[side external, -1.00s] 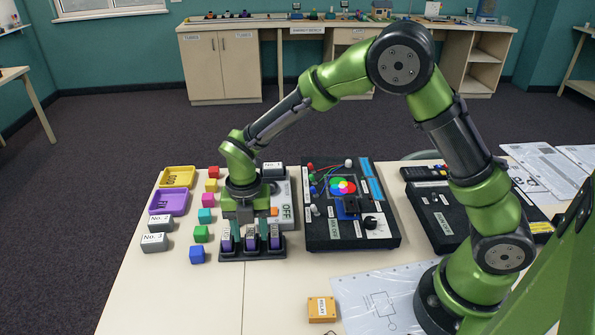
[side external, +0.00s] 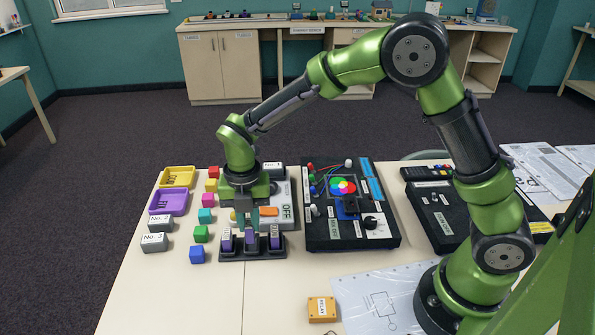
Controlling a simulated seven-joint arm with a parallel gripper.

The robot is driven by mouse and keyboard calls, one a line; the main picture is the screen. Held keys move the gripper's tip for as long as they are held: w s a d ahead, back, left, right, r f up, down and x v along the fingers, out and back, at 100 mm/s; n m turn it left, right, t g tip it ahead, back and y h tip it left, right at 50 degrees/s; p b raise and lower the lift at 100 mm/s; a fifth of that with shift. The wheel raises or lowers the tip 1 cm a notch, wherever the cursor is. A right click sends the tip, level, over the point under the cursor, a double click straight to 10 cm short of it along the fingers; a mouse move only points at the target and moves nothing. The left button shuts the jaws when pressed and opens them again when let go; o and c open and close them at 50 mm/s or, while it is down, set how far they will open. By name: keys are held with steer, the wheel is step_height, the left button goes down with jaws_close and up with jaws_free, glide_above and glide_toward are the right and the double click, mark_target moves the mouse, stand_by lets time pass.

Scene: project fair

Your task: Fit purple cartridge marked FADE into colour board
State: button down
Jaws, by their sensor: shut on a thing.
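Several purple cartridges stand upright in a black rack (side external: 252,255) at the front of the table. My gripper (side external: 247,226) points down over the rack and is shut on the middle purple cartridge (side external: 250,238). One purple cartridge (side external: 226,243) is to its left and another (side external: 274,240) to its right. The labels are too small to read, and I cannot tell whether the held cartridge is clear of its slot. The black colour board (side external: 322,236) lies to the right, with overlapping coloured circles, a small dark block (side external: 350,205) and a knob.
A grey box marked OFF (side external: 286,211) lies behind the rack, partly hidden by my gripper. Coloured cubes, a purple tray (side external: 168,202) and a yellow tray (side external: 178,177) are at left. An orange box (side external: 321,309) is in front. Another black board (side external: 445,225) is at right.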

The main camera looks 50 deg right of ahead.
mark_target(250, 221)
steer(key=r, duration=0.6)
steer(key=shift+w+d+r, duration=0.1)
steer(key=shift+d, duration=0.1)
steer(key=s+d+r+m, duration=0.1)
steer(key=s+d+r, duration=0.2)
steer(key=d, duration=0.6)
steer(key=s+d+r+m, duration=0.2)
steer(key=d, duration=0.6)
steer(key=shift+s+d+f+n, duration=1.05)
steer(key=shift+s+d, duration=0.8)
steer(key=shift+s, duration=1.65)
steer(key=shift+f, duration=3.1)
steer(key=shift+f, duration=0.85)
steer(key=c, duration=1)
jaws_free()
steer(key=shift+o, duration=0.5)
